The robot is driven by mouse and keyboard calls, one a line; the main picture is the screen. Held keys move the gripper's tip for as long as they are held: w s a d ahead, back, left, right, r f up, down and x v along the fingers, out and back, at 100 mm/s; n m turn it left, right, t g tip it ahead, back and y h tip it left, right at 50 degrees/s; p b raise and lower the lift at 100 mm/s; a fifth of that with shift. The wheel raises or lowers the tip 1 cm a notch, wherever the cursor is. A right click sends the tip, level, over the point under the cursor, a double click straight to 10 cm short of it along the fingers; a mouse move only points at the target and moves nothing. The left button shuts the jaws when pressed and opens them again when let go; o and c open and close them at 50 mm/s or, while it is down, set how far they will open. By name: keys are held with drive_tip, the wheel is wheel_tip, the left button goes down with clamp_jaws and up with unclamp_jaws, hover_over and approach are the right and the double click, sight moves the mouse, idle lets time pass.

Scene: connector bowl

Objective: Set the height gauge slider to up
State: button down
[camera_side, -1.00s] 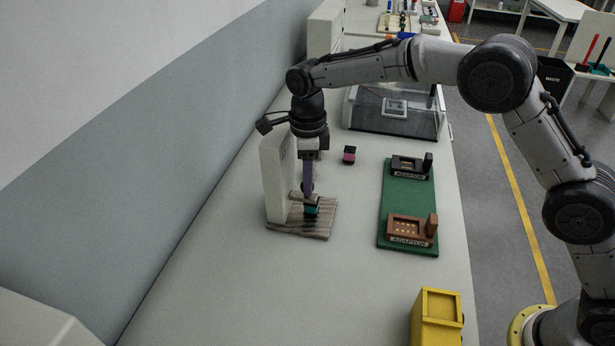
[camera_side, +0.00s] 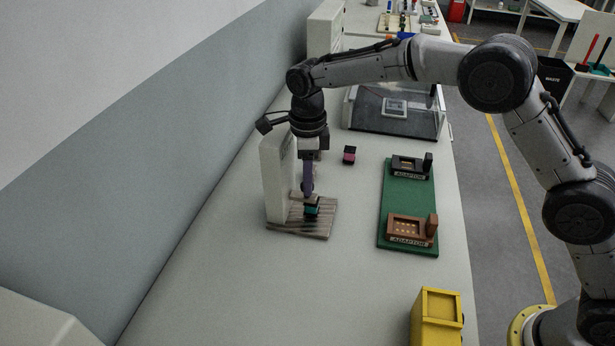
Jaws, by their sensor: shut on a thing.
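The height gauge (camera_side: 276,183) is a white upright panel on a striped grey-brown base (camera_side: 290,230), left of the middle of the worktop. Its slider (camera_side: 298,196) looks like a pale bar sticking out from the panel, low down near the base. My gripper (camera_side: 308,195) points straight down with purple fingers in front of the panel. It is shut at the slider, whose far part the fingers hide. A small teal and black block (camera_side: 312,209) shows just below the fingertips, over the base; I cannot tell whether it touches the slider.
A green board (camera_side: 394,205) with a black adaptor (camera_side: 409,165) and a brown adaptor (camera_side: 407,229) lies to the right. A pink and black block (camera_side: 349,155) sits behind. A yellow box (camera_side: 436,318) stands at the front right. A clear-lidded case (camera_side: 395,112) is farther back.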

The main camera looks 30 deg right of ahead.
idle(0.3)
drive_tip(key=shift+r, duration=1.7)
drive_tip(key=c, duration=0.9)
unclamp_jaws()
drive_tip(key=o, duration=0.4)
drive_tip(key=shift+c, duration=0.2)
wheel_tip(320, 180, up, 14)
drive_tip(key=shift+f, duration=0.15)
